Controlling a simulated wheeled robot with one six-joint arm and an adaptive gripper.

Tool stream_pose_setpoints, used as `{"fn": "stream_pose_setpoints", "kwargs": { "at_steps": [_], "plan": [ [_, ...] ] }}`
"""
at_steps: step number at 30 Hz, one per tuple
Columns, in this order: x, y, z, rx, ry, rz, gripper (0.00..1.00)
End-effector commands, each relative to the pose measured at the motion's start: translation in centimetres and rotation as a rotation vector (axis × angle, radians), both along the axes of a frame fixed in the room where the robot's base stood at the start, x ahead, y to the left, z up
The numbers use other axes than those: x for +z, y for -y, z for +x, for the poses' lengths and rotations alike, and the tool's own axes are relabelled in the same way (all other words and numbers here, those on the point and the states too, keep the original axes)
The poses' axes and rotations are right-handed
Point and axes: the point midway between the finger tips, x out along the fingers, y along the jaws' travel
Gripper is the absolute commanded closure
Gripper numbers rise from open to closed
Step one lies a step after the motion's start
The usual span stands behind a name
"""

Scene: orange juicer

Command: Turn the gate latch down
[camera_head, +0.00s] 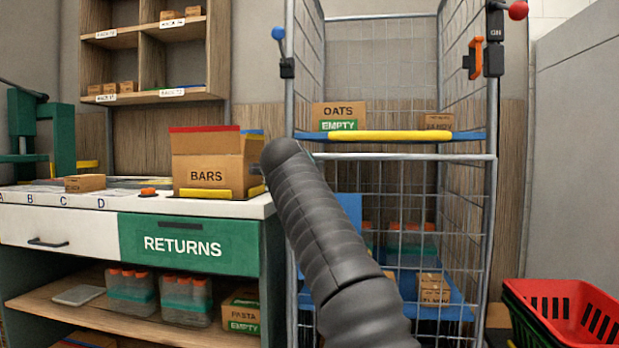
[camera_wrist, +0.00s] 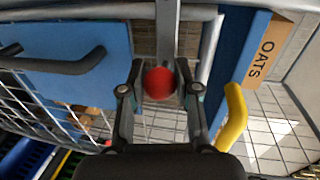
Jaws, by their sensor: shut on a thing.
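A red ball knob (camera_wrist: 159,84) shows in the middle of the wrist view, at the end of a grey metal bar (camera_wrist: 168,22). My gripper (camera_wrist: 160,92) has one finger on each side of this knob and is shut on it. In the head view my dark arm crosses the front of the wire cage cart, and my gripper and the knob it holds are hidden behind it. Another red ball knob (camera_head: 517,10) on a black block marked "ON" and an orange latch (camera_head: 473,58) are at the cart's upper right post. A blue ball lever (camera_head: 278,33) is at its left post.
The cart's shelf has a yellow front bar (camera_head: 390,136) and holds an OATS box (camera_head: 338,117). In the wrist view a blue panel with a black handle (camera_wrist: 60,65) is at left and a yellow handle (camera_wrist: 234,115) at right.

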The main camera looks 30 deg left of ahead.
Motion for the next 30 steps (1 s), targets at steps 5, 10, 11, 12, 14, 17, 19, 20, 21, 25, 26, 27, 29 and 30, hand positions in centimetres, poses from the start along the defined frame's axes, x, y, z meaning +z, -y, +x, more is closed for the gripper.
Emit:
{"fn": "stream_pose_setpoints", "kwargs": {
  "at_steps": [5,10,11,12,14,17,19,20,21,25,26,27,29,30],
  "plan": [
    [-0.3,-0.2,0.0,0.002,-0.005,-0.001,0.56],
    [-0.2,0.0,0.1,-0.001,-0.004,-0.001,0.42],
    [-0.2,0.0,0.1,-0.001,-0.004,-0.001,0.42],
    [-0.2,0.1,0.1,-0.002,-0.004,-0.001,0.42],
    [-0.2,0.1,0.1,-0.002,-0.004,-0.001,0.42],
    [-0.1,0.1,0.0,-0.002,-0.003,-0.001,0.42],
    [0.0,0.2,-0.1,-0.002,-0.003,-0.001,0.42],
    [0.0,0.2,-0.2,-0.002,-0.003,0.0,0.42],
    [0.1,0.3,-0.4,-0.002,-0.003,0.0,0.42],
    [0.4,0.5,-1.3,-0.003,-0.002,-0.001,0.42],
    [0.4,0.5,-1.5,-0.002,-0.002,-0.002,0.42],
    [0.5,0.6,-1.8,-0.002,-0.003,-0.001,0.42],
    [0.5,0.8,-2.3,-0.002,-0.003,-0.003,0.42],
    [0.5,0.9,-2.7,-0.001,-0.004,-0.002,0.42]
  ]
}}
